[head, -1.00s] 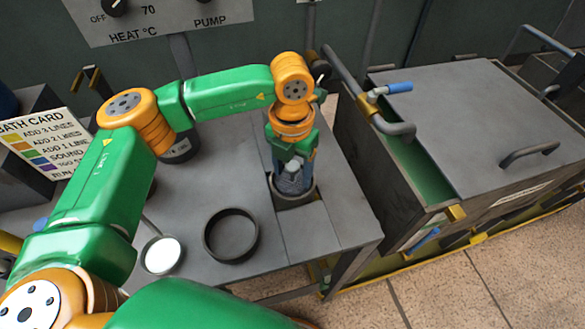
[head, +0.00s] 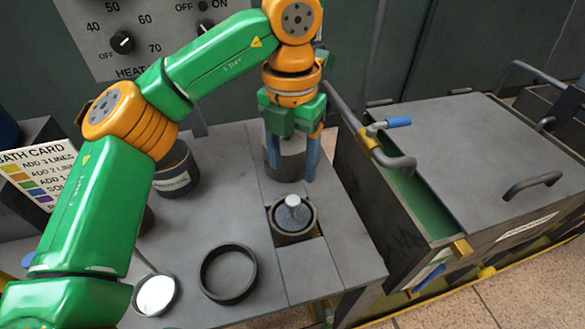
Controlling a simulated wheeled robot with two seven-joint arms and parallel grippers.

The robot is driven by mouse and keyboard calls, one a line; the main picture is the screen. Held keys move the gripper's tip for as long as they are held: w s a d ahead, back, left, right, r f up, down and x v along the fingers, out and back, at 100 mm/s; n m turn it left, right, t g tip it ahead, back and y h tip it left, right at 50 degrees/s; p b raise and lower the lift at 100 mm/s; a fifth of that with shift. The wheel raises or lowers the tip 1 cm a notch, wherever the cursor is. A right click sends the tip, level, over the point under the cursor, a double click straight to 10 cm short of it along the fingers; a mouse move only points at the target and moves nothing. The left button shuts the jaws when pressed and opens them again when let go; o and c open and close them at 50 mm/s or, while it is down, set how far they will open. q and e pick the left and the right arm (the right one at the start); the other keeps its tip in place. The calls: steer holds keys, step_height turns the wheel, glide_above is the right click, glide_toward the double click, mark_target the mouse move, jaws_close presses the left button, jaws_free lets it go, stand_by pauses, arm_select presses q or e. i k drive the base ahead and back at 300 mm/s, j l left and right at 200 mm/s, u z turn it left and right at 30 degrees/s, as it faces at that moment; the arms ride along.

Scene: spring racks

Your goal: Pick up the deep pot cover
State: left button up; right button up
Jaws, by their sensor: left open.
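My left gripper (head: 291,172) points down over the table, its two blue fingers apart and nothing held. A round dark lid with a pale knob (head: 292,202) sits in a round pot set into a square opening in the table, nearer than the gripper; I take it as a possible deep pot cover, but cannot be sure. A grey cylinder (head: 286,160) shows behind and between the fingers, partly hidden; whether the fingers touch it I cannot tell. My right gripper is not in view.
An open dark ring (head: 203,275) and a small pan with a white inside (head: 155,294) rest on the grey table (head: 310,268). A labelled dark pot (head: 175,172) stands behind my left arm. A large lidded tank (head: 480,140) stands at the right.

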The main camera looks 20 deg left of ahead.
mark_target(291, 169)
steer(key=k+l, duration=0.2)
steer(key=k, duration=0.3)
steer(key=k+l, duration=0.2)
steer(key=k, duration=0.25)
